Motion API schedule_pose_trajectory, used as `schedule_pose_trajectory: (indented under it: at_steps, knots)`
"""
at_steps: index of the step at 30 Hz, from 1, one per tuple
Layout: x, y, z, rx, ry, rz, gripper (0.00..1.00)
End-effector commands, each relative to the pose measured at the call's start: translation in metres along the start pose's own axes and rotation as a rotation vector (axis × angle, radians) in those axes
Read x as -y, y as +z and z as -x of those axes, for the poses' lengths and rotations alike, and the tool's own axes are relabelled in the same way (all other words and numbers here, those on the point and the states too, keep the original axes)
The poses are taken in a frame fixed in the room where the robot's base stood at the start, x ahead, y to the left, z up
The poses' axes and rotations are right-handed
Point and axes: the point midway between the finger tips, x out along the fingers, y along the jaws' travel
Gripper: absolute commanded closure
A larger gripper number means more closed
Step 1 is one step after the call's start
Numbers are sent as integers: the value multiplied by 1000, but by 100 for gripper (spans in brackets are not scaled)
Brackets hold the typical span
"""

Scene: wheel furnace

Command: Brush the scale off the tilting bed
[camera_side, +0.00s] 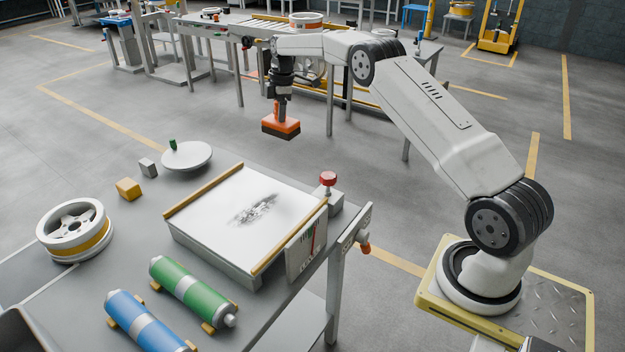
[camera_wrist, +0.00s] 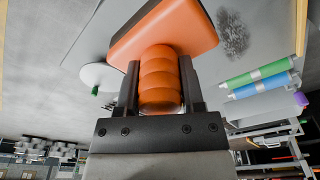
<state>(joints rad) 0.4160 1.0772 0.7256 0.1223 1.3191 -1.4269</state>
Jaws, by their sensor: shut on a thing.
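My gripper (camera_side: 281,101) is shut on the handle of an orange brush (camera_side: 281,126) with a dark underside. It holds the brush in the air behind the bed, clear of it. In the wrist view the orange brush (camera_wrist: 165,35) fills the middle, its ridged handle between my gripper's fingers (camera_wrist: 160,85). The white bed (camera_side: 225,215) lies on the table with wooden rails along two sides. A dark grey patch of scale (camera_side: 254,209) lies near its middle. The scale also shows in the wrist view (camera_wrist: 233,35). The bed looks roughly level.
A red knob (camera_side: 328,179) and a gauge panel (camera_side: 306,245) stand at the bed's right. A white dish (camera_side: 187,156), small blocks (camera_side: 128,188) and a wheel (camera_side: 75,230) are to its left. Green (camera_side: 190,287) and blue (camera_side: 146,321) cylinders lie in front. Space above the bed is clear.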

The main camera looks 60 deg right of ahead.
Motion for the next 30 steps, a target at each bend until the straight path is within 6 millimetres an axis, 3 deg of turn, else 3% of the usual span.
schedule_pose_trajectory:
  at_steps: [2, 16, 30]
  knots:
    - [0, -2, 12, 0, 2, 1, 100]
    - [28, -25, 10, -2, 0, 2, 100]
    - [90, -54, 7, -3, 0, 2, 100]
